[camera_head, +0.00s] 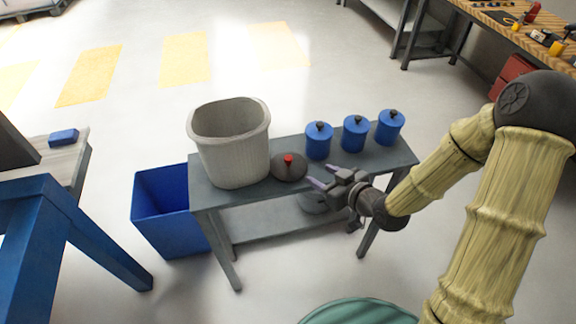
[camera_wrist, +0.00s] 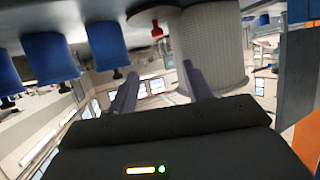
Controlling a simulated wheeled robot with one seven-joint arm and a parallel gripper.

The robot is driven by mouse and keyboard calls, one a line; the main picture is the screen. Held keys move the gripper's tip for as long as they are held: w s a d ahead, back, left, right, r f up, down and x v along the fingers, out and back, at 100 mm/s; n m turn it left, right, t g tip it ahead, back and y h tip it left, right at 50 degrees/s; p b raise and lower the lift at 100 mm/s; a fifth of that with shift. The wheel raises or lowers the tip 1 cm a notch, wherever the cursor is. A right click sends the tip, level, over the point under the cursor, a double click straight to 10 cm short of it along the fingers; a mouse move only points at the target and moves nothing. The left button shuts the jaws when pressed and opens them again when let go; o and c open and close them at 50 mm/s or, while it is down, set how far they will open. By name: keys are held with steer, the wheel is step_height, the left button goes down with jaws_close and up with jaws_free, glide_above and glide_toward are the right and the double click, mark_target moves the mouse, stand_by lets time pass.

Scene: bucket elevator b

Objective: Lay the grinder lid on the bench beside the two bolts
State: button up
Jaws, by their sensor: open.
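A dark, round, low lid with a red knob (camera_head: 289,166), which looks like the grinder lid, lies on the grey bench (camera_head: 231,198), just right of a large bucket. Its red knob also shows in the wrist view (camera_wrist: 157,30), where the scene appears upside down. My gripper (camera_head: 321,176) is open and empty, just right of the lid and apart from it, with its fingers pointing toward it. In the wrist view my fingers (camera_wrist: 160,70) are spread, with the knob beyond the gap between them. I cannot make out the two bolts in either view.
The grey ribbed bucket (camera_head: 231,145) stands at the bench's left end. Several blue lidded canisters (camera_head: 354,134) stand along its right back. A blue bin (camera_head: 168,215) is on the floor at left. A workbench with tools (camera_head: 530,30) is at the back right.

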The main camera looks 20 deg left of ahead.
steer(key=p, duration=0.2)
glide_toward(290, 159)
steer(key=x, duration=0.5)
steer(key=shift+a+r, duration=0.2)
steer(key=shift+r, duration=0.15)
steer(key=shift+w+a+f, duration=0.15)
steer(key=shift+w+a, duration=0.05)
steer(key=shift+f+p+x, duration=0.15)
steer(key=shift+p+x, duration=0.4)
steer(key=shift+x, duration=0.8)
steer(key=shift+f+p+x, duration=0.2)
steer(key=shift+p+x, duration=0.3)
steer(key=shift+x, duration=0.85)
steer(key=shift+d, duration=0.2)
steer(key=shift+c, duration=0.4)
jaws_close()
